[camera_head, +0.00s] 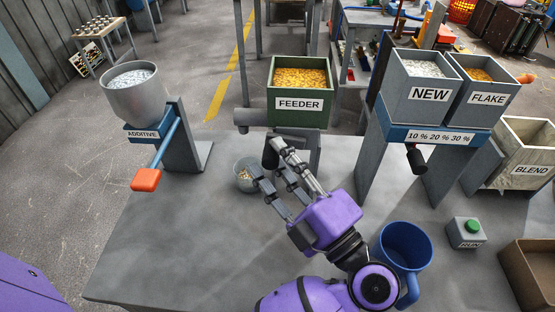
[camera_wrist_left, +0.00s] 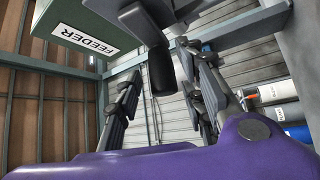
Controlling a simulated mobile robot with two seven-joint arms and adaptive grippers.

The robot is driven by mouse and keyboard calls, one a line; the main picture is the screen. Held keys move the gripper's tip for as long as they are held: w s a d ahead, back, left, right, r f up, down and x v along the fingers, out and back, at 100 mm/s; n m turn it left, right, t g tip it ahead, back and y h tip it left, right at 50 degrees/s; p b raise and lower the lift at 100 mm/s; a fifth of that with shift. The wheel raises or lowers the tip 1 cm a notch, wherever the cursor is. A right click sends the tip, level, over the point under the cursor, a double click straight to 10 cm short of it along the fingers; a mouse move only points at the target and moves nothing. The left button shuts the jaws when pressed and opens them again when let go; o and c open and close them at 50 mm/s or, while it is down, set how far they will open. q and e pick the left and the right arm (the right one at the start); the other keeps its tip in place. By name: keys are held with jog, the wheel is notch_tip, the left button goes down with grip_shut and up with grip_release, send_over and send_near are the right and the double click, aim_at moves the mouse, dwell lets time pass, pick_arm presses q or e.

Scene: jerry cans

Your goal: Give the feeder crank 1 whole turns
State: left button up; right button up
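The green feeder (camera_head: 299,104), labelled FEEDER, holds orange pellets and stands at the back middle of the grey table. Its black crank handle (camera_head: 270,154) hangs below the bin's front left. My left gripper (camera_head: 272,163) is purple with grey fingers. It reaches up to the handle with its fingers spread. In the left wrist view the handle (camera_wrist_left: 161,72) shows between the open fingers, near their tips, and no finger is clearly closed on it. The feeder's underside and label (camera_wrist_left: 88,36) show at the upper left there. My right gripper is out of view.
The additive hopper (camera_head: 134,103) with an orange-ended lever is at left. A blue mug (camera_head: 404,246), a green button box (camera_head: 467,232) and the NEW bin (camera_head: 428,99) are at right. The table's front left is clear.

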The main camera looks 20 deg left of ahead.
pick_arm(q)
grip_shut()
jog(key=shift+f+n+g+h, duration=0.15)
jog(key=shift+n+g+h, duration=0.15)
jog(key=shift+n, duration=0.2)
dwell(0.5)
jog(key=n, duration=0.1)
jog(key=f+n+g+h, duration=0.1)
jog(key=shift+s+n, duration=0.1)
jog(key=shift+n, duration=0.2)
jog(key=shift+w+d+f+n+g+h+p, duration=0.2)
jog(key=shift+d+f+n+h+p, duration=0.45)
jog(key=shift+n+h, duration=1)
jog(key=shift+w+d+f+n+g+h+p, duration=0.15)
jog(key=shift+d+n+g+h+p, duration=0.2)
jog(key=shift+n+h+p, duration=1.25)
jog(key=shift+w+d+f+n+g+h+p, duration=0.2)
jog(key=shift+d+f+n+h, duration=0.5)
jog(key=shift+h, duration=1.75)
jog(key=shift+a+r, duration=0.1)
jog(key=shift+r, duration=0.2)
